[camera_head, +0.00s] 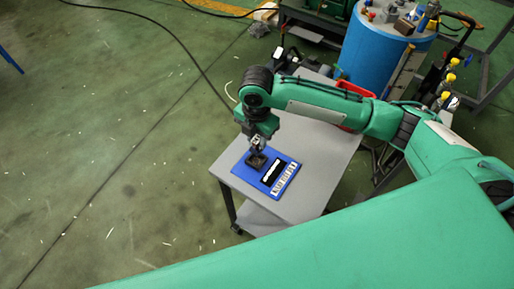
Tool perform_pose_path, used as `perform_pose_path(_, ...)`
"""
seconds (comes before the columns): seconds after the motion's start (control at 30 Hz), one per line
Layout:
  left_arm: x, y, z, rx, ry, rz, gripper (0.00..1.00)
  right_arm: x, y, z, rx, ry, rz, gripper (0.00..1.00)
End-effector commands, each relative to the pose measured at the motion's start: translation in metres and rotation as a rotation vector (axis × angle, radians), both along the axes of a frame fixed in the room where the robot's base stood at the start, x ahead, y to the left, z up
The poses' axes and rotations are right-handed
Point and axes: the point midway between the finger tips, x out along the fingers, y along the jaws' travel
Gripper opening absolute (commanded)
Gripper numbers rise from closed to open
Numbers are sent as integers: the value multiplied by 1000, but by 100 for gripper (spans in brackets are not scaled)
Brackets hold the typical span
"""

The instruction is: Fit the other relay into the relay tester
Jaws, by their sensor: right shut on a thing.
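A blue flat board (284,164) lies near the left front corner of the grey table. I take it to be the relay tester, though its details are too small to tell. My right gripper (256,150) points down over the board's upper left part. It is shut on a small dark block, the relay (257,162), which is at or just above the board. I cannot tell whether it is seated. A black and white strip (271,172) and a pale marked strip (284,180) lie to its right on the board. My left gripper is not in view.
The grey table (315,185) has bare top right of the board. A red bin (352,112) is partly hidden behind my right arm. A blue drum (372,50) stands behind the table. Green floor left of the table is mostly open, with a dark cable across it.

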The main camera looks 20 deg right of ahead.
Motion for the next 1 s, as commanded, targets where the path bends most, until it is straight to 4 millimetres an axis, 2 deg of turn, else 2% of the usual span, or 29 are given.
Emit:
perform_pose_path(0.1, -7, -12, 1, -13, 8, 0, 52, 0, 0, -16, 1, 1, 1, 7)
perform_pose_path(0.2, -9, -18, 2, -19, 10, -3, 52, 1, 0, -22, 1, -2, 0, 7)
perform_pose_path(0.33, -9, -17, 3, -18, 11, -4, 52, 0, 0, -33, 0, 1, 1, 7)
perform_pose_path(0.53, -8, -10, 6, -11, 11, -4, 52, 0, 0, -62, -1, 1, 0, 7)
perform_pose_path(0.9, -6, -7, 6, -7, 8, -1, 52, 0, 0, -67, 1, -1, 1, 7)
perform_pose_path(0.93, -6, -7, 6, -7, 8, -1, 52, 0, 0, -67, 1, -2, 1, 34)
perform_pose_path(1.0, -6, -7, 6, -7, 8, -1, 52, 0, 0, -67, 1, -2, 1, 48)
